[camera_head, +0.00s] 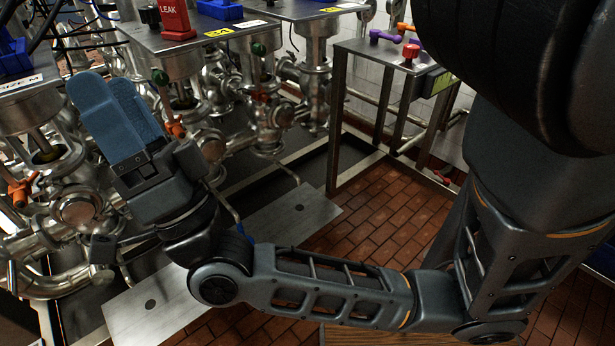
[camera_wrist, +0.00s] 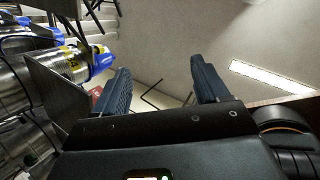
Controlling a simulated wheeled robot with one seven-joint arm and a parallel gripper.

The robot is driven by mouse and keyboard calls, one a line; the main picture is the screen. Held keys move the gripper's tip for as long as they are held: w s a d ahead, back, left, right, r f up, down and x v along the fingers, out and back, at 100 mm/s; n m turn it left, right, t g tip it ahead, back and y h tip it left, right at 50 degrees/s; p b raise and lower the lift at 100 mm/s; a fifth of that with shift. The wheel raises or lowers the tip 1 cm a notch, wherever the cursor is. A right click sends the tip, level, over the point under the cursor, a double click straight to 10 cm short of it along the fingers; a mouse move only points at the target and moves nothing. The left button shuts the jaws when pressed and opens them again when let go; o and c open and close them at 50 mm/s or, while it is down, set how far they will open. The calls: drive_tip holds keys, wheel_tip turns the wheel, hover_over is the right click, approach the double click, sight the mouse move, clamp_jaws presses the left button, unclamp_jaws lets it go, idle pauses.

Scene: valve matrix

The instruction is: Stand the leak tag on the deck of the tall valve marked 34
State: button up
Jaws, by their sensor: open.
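The leak tag (camera_head: 175,20), a red piece with white LEAK lettering, stands upright on the near edge of a metal valve deck (camera_head: 190,43) at the top of the head view. A yellow label (camera_head: 218,33) sits on that deck's edge; its number is too small to read surely. My gripper (camera_head: 103,88) is open and empty, with blue-grey fingers pointing up, lower and to the left of the tag in the picture. In the wrist view the two fingers (camera_wrist: 160,82) are spread apart. A bit of red (camera_wrist: 97,92) shows beside the left finger there, possibly the tag.
Another deck (camera_head: 300,10) with a yellow label stands to the right, and a blue block (camera_head: 219,10) lies behind the tag. A side stand (camera_head: 385,50) holds red, purple and orange handles. Steel pipes crowd below the decks. Brick floor (camera_head: 375,215) is open at right.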

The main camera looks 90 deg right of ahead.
drive_tip(key=s+a+f+n+g+y, duration=0.4)
drive_tip(key=s+a+f+n+y, duration=0.1)
drive_tip(key=s+f+n+y, duration=0.4)
drive_tip(key=s+a+f+n+g+y, duration=0.4)
drive_tip(key=s+f+n+y, duration=0.5)
drive_tip(key=f, duration=0.5)
drive_tip(key=shift+a+f+n+g, duration=0.15)
drive_tip(key=shift+a+n+g, duration=0.2)
drive_tip(key=shift+n+g, duration=0.3)
drive_tip(key=shift+c, duration=0.3)
